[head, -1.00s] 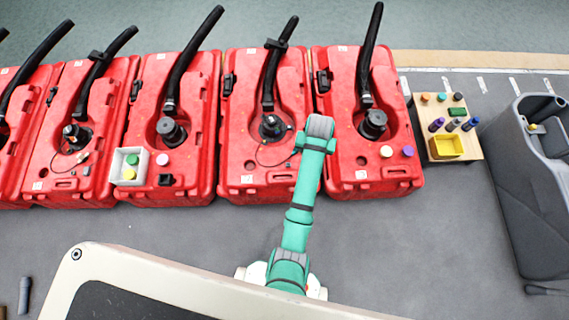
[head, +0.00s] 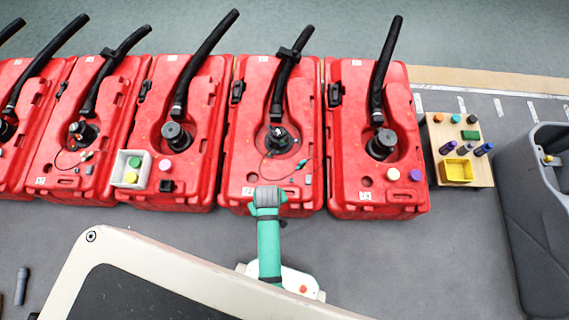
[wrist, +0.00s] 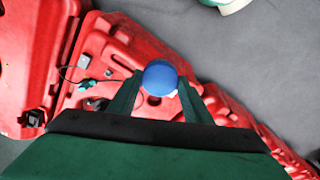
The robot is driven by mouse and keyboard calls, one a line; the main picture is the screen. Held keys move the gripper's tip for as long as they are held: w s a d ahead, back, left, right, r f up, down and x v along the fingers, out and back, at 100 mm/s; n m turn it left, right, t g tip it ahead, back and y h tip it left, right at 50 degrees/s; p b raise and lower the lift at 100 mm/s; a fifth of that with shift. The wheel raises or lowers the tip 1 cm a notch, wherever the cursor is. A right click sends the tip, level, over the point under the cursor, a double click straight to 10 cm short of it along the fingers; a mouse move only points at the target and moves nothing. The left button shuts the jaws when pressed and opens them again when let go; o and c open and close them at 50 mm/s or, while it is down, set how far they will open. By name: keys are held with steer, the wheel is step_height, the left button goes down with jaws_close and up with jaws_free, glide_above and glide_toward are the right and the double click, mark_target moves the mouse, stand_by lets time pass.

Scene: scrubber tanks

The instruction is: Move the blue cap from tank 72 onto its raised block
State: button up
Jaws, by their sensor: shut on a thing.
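In the wrist view the round blue cap (wrist: 160,76) sits between the fingertips of my gripper (wrist: 161,83), which is shut on it. The head view shows the top of my wrist above the front edge of the red tank (head: 240,150) with a label that looks like 72. The arm hides the cap and fingers there. A small grey block (head: 292,180) lies on this tank's right front part; it also shows in the wrist view (wrist: 84,61). A thin cable with a teal end (head: 300,163) lies behind it. I cannot tell for certain which part is the raised block.
A black hose (head: 285,85) rises from this tank's neck. Another red tank (head: 345,150) stands to the right, with white and purple caps. A wooden board (head: 437,130) with several caps and a yellow tray (head: 457,170) lies beyond.

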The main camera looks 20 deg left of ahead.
steer(key=shift+n, duration=0.6)
steer(key=w+f, duration=1)
steer(key=w, duration=0.1)
steer(key=shift+f, duration=1.8)
steer(key=o, duration=1.2)
steer(key=shift+f, duration=0.1)
steer(key=shift+o, duration=0.2)
